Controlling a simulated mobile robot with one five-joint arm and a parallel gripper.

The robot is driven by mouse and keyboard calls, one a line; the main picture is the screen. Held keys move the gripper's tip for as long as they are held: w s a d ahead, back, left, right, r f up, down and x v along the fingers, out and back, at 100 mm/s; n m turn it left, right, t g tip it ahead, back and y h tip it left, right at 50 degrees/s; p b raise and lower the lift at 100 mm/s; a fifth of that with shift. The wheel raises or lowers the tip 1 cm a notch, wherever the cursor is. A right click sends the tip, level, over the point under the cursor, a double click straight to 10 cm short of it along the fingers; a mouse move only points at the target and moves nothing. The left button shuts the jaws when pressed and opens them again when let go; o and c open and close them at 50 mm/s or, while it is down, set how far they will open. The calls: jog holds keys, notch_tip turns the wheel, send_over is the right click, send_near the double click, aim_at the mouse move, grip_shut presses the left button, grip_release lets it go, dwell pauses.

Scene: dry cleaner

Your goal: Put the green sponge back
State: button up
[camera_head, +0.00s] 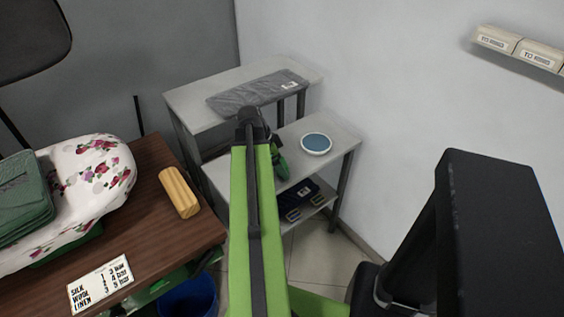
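My green arm reaches up the middle of the view, over a grey two-level shelf unit (338,150). A small dark and green part (281,163) shows just right of the arm's far end, above the lower shelf. It looks like part of my gripper, but the arm hides most of it. I cannot tell whether its fingers are open or hold anything. I cannot make out a green sponge for certain. A round white dish with a blue inside (316,144) sits on the lower shelf, right of the arm.
A grey wrapped packet (250,94) lies on the upper shelf. A brown table (150,215) at left holds a wooden block (179,192), a floral padded form (95,170), folded green cloth (24,205) and a printed card (100,284). A blue bucket (190,298) stands below.

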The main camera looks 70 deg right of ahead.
jog(key=shift+r+p, duration=0.5)
jog(key=p+v, duration=1)
jog(key=v, duration=0.1)
jog(key=shift+w+a+r, duration=0.1)
jog(key=shift+r, duration=0.05)
